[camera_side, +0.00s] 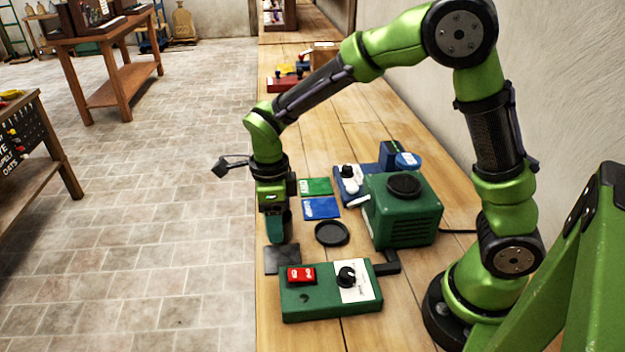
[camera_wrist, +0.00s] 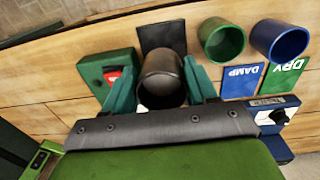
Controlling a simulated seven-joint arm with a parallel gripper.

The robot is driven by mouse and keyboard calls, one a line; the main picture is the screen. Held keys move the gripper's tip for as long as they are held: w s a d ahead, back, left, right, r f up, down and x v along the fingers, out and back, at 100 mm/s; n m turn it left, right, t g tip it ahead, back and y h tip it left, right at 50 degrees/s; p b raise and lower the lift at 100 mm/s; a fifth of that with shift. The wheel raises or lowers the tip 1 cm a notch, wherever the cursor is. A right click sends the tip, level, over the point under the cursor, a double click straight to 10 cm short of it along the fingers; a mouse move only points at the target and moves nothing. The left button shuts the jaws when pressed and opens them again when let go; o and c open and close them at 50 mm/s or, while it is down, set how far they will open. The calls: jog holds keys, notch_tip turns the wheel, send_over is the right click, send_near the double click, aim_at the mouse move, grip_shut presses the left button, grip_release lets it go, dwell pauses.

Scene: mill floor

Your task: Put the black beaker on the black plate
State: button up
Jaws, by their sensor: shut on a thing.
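The black beaker (camera_wrist: 162,72) is between the two teal fingers of my gripper (camera_wrist: 160,88) in the wrist view, and the gripper is shut on it. In the side view my gripper (camera_side: 277,226) points down near the table's left edge. The beaker is hidden there behind the fingers. A flat black square plate (camera_side: 282,260) lies just below the gripper in the picture; part of it shows beyond the beaker in the wrist view (camera_wrist: 162,34). A round black disc (camera_side: 332,233) lies to the right of the gripper. I cannot tell the beaker's height above the table.
A green beaker (camera_wrist: 222,42) and a blue beaker (camera_wrist: 280,40) stand nearby. A blue card (camera_side: 321,208) and a green card (camera_side: 316,187) lie behind the disc. A green switch box (camera_side: 330,295) is in front; a green machine (camera_side: 405,215) is at right.

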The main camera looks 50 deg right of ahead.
jog(key=shift+f, duration=3.05)
jog(key=shift+f, duration=0.1)
jog(key=o, duration=1)
jog(key=shift+c, duration=0.2)
